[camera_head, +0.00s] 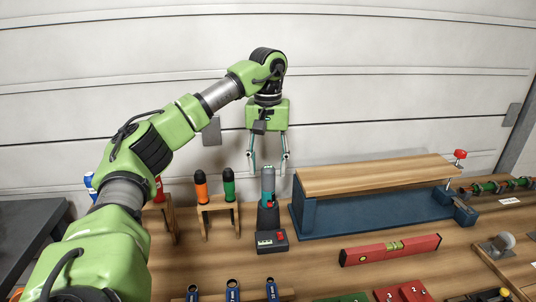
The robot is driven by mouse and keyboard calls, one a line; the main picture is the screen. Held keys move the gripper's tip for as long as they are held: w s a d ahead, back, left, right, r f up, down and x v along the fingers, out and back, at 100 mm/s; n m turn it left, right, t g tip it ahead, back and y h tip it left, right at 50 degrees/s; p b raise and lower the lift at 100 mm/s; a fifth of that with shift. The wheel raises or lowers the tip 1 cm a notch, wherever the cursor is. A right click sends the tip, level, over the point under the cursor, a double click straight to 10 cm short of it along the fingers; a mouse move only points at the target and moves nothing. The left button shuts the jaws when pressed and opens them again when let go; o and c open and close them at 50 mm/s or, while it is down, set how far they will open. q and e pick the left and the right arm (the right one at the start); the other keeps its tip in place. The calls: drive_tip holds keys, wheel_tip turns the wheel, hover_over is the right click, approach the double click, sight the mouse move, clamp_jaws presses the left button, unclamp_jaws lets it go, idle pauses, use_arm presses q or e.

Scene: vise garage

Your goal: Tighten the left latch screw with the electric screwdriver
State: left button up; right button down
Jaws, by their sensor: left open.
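An upright tool with a teal-grey body (268,186) and a dark base with a red button (271,240) stands on the wooden bench; it looks like the electric screwdriver. My left gripper (268,170) points down just above its top, with its two fingers spread to either side and nothing held. I cannot tell whether the fingers touch the tool. I cannot pick out the left latch screw. A red knob (460,154) on a thin stem shows at the right end of the wood-topped blue bench unit (375,217). My right gripper is out of view.
Orange (201,187) and green (229,186) handled tools stand in a small wooden rack left of the screwdriver. A red spirit level (390,250) lies in front of the blue unit. A panelled wall is behind.

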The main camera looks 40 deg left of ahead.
sight(268, 195)
use_arm(q)
wheel_tip(268, 195, down, 10)
drive_tip(key=shift+w+a+f, duration=0.1)
drive_tip(key=shift+w+f, duration=0.05)
drive_tip(key=shift+f, duration=0.05)
